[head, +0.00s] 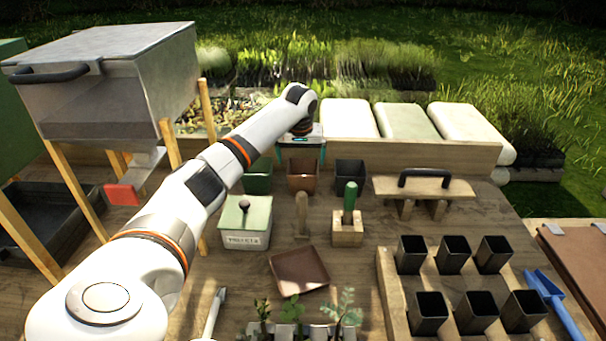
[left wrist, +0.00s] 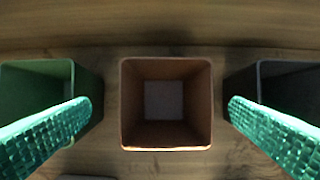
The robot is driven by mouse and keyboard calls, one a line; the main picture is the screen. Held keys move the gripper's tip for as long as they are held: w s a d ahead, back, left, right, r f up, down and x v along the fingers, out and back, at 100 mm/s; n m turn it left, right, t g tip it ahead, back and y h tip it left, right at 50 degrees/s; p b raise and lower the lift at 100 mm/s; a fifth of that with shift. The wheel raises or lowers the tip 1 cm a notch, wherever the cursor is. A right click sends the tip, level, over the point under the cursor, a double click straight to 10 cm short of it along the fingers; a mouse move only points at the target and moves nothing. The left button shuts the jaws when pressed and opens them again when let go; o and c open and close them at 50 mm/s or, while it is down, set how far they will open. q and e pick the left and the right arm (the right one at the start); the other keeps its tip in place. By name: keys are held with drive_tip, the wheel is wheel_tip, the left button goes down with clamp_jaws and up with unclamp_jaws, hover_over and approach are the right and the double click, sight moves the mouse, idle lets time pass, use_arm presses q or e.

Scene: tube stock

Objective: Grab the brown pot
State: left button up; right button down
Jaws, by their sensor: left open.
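The brown pot (head: 303,176) is a square, empty, upright pot at the back of the table in the head view. It stands between a green pot (head: 257,177) and a black pot (head: 350,174). In the left wrist view the brown pot (left wrist: 166,104) is seen from above, centred between my fingers. My left gripper (head: 301,143) is open above and behind it, apart from it. In the left wrist view its green textured fingertips (left wrist: 160,106) lie over the green pot (left wrist: 50,88) and the black pot (left wrist: 285,85). My right gripper is not in view.
A wooden back board (head: 420,153) runs behind the pots. In front are a green-lidded box (head: 245,222), a brown tray (head: 299,271), a wooden block with a green-handled tool (head: 347,228), seedlings and several black pots in a rack. A metal hopper (head: 120,70) stands at left.

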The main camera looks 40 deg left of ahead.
sight(303, 173)
use_arm(q)
drive_tip(key=x, duration=0.2)
drive_tip(key=shift+w+f, duration=0.15)
drive_tip(key=shift+f, duration=0.15)
drive_tip(key=x, duration=0.2)
drive_tip(key=p+x, duration=0.1)
drive_tip(key=shift+d+f, duration=0.25)
drive_tip(key=shift+d, duration=0.1)
drive_tip(key=shift+w+a+f, duration=0.1)
drive_tip(key=shift+a+f, duration=0.05)
drive_tip(key=shift+f, duration=0.55)
drive_tip(key=c, duration=0.9)
